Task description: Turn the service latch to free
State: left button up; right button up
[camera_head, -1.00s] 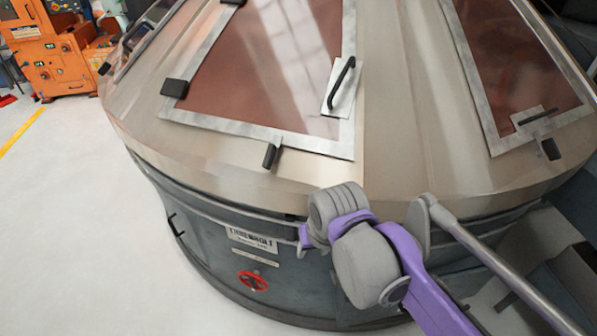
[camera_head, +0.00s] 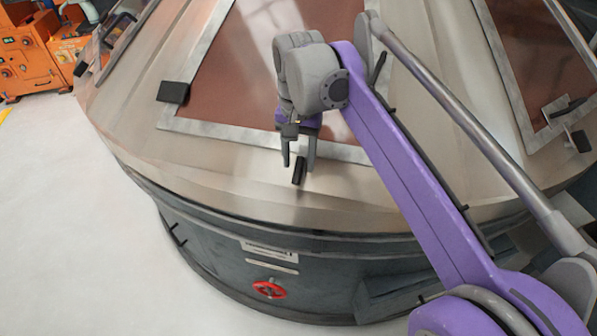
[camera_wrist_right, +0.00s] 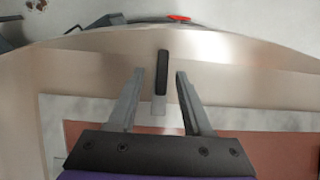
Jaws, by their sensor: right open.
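The service latch (camera_head: 299,171) is a small dark handle on the metal cover, at the lower edge of the framed brown panel. My right gripper (camera_head: 299,162) is at the latch, with its fingers pointing down over it in the head view. In the right wrist view the latch (camera_wrist_right: 162,74) stands between the two open fingers of the right gripper (camera_wrist_right: 159,72), with a visible gap on each side. The latch's light base lies deeper between the fingers. My left gripper is not in view.
The large round machine has a sloped cover (camera_head: 350,195) and a grey lower wall. A red handwheel (camera_head: 269,289) is on that wall. Another panel latch (camera_head: 581,141) is at the right. An orange machine (camera_head: 28,60) stands at the far left, with clear white floor before it.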

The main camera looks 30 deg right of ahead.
aim_at(297, 168)
jog(key=shift+w+f, duration=0.15)
jog(key=shift+f, duration=1.9)
grip_shut()
